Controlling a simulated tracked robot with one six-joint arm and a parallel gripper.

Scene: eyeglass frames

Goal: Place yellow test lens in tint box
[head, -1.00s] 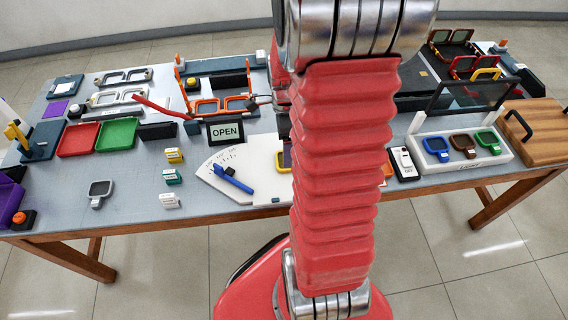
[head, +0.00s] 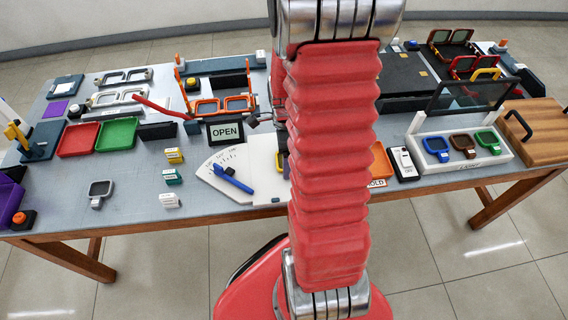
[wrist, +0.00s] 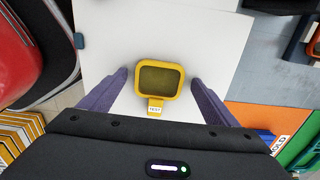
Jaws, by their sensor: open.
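The yellow test lens (wrist: 160,97), a yellow square frame with a dark olive pane and a TEST tag, lies flat on a white panel (wrist: 110,30) in the wrist view. My gripper (wrist: 159,77) is open, with one purple-grey finger on each side of the lens and visible gaps between. In the head view my red arm hides most of the lens; a yellow sliver (head: 279,163) shows at its left edge. A white open box (head: 448,163) at the right holds blue, brown and green framed lenses; I cannot read its label to tell if it is the tint box.
A white switch block (head: 403,162) and an orange tray marked HOLD (head: 379,160) stand left of the white box. A dark-framed clear screen (head: 470,95) rises behind it. A wooden box (head: 540,135) is at its right. An OPEN sign (head: 226,131) and blue lever (head: 232,182) are left of my arm.

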